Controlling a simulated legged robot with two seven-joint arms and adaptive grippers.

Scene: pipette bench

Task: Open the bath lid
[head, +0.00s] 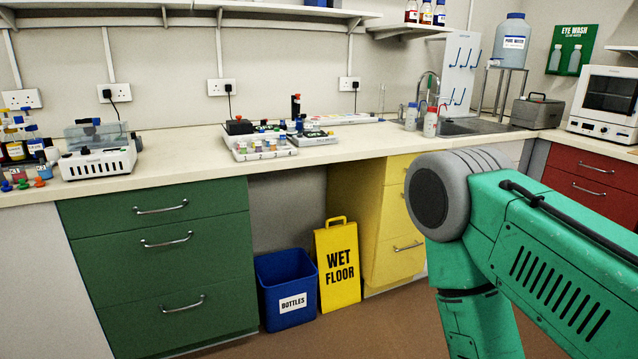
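A grey box with a closed lid and a dark handle on top (537,112) stands on the counter at the right, between the sink and the white oven; it looks like the bath, with its lid down. At the far left of the counter, a white vented unit (98,162) has a translucent grey cover (97,135) above it; whether this is a bath instead I cannot tell for sure. Neither of my grippers is in view. A green arm link of mine fills the lower right of the head view.
Pipette racks (264,147) stand mid-counter, and bottles (30,148) crowd its left end. A sink (470,127) lies left of the grey box, with a white oven (606,103) to its right. A blue bin (287,288) and a wet-floor sign (338,265) stand below the counter.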

